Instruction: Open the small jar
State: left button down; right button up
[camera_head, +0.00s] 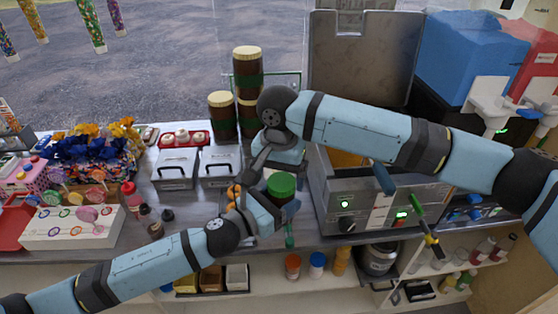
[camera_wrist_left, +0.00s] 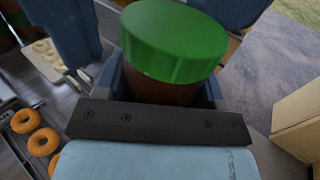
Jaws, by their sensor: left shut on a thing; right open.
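The small jar has a green lid (camera_head: 281,185) and a dark brown body. In the left wrist view the green lid (camera_wrist_left: 175,42) sits on the brown jar body (camera_wrist_left: 160,88), between my fingers. My left gripper (camera_head: 278,205) is shut on the jar body and holds it upright in front of the counter's middle. My right gripper (camera_head: 262,172) is open, just behind and above the jar, apart from the lid as far as I can tell. Its fingertips are partly hidden. The lid is on the jar.
Tall brown jars (camera_head: 247,72) stand behind my grippers. Lidded metal bins (camera_head: 175,168) are on the left, a fryer-like machine (camera_head: 365,200) with lit switches on the right. Orange doughnuts (camera_wrist_left: 38,138) lie on the counter. A shelf below holds bottles (camera_head: 317,264).

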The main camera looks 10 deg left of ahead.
jog(key=shift+f, duration=0.6)
jog(key=shift+a, duration=0.1)
jog(key=c, duration=0.9)
jog(key=n, duration=0.4)
jog(key=shift+s+r, duration=0.1)
jog(key=shift+s, duration=0.05)
jog(key=shift+c, duration=0.2)
jog(key=n, duration=0.6)
jog(key=shift+n, duration=0.4)
jog(key=n, duration=1.1)
jog(key=shift+d+r, duration=0.1)
jog(key=shift+d, duration=0.15)
